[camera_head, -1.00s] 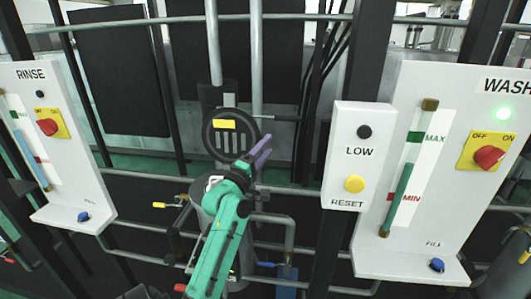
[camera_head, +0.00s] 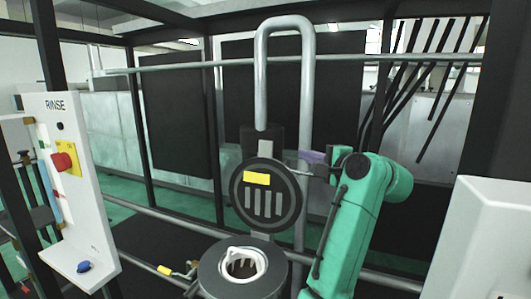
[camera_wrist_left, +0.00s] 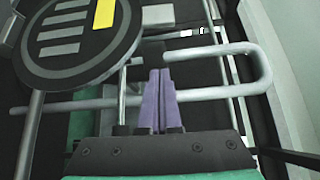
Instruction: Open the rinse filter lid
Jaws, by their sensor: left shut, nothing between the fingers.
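The rinse filter lid (camera_head: 267,208) is a round dark disc with a yellow label and grey bars. It stands upright behind the open mouth of the round filter housing (camera_head: 212,270). A white basket handle (camera_head: 261,262) shows inside the mouth. My left gripper (camera_head: 311,157), with purple fingers, is shut and empty, just right of the lid's upper edge. In the left wrist view the closed fingers (camera_wrist_left: 160,76) point up the picture, and the lid (camera_wrist_left: 60,70) is to their left. I cannot tell whether the fingers touch the lid. My right gripper is not in view.
The white RINSE panel (camera_head: 75,200) with a red knob (camera_head: 63,162) stands at the left. A bent grey pipe (camera_head: 306,95) rises behind the lid. A white box (camera_head: 490,240) is at the lower right. Horizontal rails cross behind.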

